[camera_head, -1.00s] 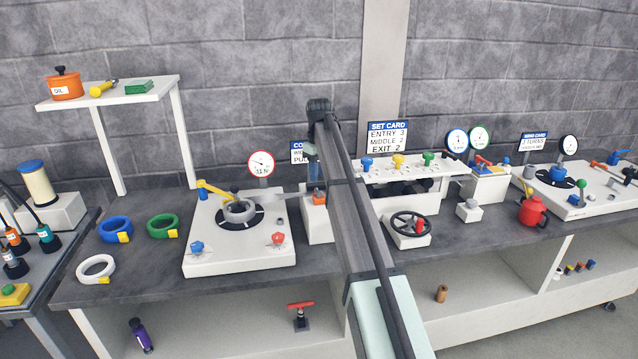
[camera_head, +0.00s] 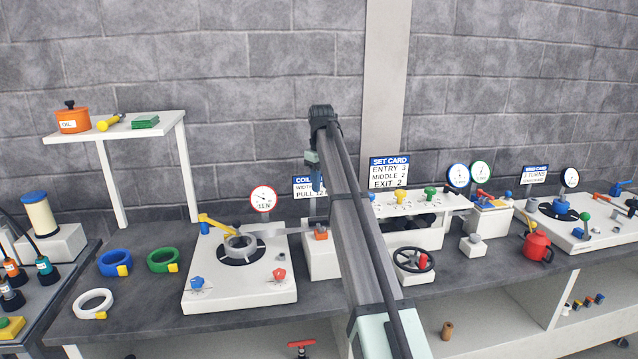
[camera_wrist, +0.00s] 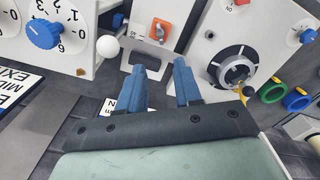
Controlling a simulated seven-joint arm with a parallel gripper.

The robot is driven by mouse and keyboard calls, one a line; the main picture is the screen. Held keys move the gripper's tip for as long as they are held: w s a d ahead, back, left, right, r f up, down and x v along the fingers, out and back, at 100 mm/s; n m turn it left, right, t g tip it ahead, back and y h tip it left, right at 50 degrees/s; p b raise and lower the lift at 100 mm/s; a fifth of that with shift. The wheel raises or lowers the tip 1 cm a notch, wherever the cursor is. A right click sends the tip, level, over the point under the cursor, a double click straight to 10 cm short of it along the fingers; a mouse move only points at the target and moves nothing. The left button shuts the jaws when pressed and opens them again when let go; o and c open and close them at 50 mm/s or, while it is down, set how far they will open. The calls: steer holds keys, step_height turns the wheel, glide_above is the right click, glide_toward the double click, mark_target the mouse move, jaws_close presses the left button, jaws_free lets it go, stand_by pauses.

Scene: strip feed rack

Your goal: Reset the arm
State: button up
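My gripper (camera_head: 315,186) hangs from my raised arm in front of the wall, over the back of the bench near the blue-headed coil card. In the wrist view my gripper (camera_wrist: 160,66) shows two blue fingers apart, with nothing held between them. The steel coil (camera_head: 240,243) sits on the white reel plate at left, with a yellow arm (camera_head: 216,222) beside it. My arm hides part of the bench middle.
The set card (camera_head: 388,172) stands behind the white roller unit with coloured knobs (camera_head: 430,194). A handwheel (camera_head: 413,260) and red kettle (camera_head: 537,245) stand right of my arm. Blue (camera_head: 115,263), green (camera_head: 163,260) and white rings (camera_head: 93,304) lie at left. A raised shelf (camera_head: 160,123) stands behind them.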

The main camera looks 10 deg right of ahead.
steer(key=s+a+f+m+g+y, duration=0.1)
steer(key=s+f, duration=1.3)
steer(key=f, duration=0.4)
steer(key=s+a+f+m+g, duration=0.1)
steer(key=s+f, duration=1.3)
steer(key=f, duration=0.3)
steer(key=s+a+f+m+y, duration=0.1)
steer(key=s+f+m, duration=0.1)
steer(key=s+f, duration=1.35)
steer(key=s+d+f+m+g+h, duration=0.1)
steer(key=s+f+g, duration=0.3)
steer(key=s+f, duration=1.5)
steer(key=s+m+h, duration=0.1)
steer(key=s, duration=0.3)
steer(key=shift+s+f+g, duration=0.2)
steer(key=shift+s+g, duration=0.05)
steer(key=shift+g, duration=0.15)
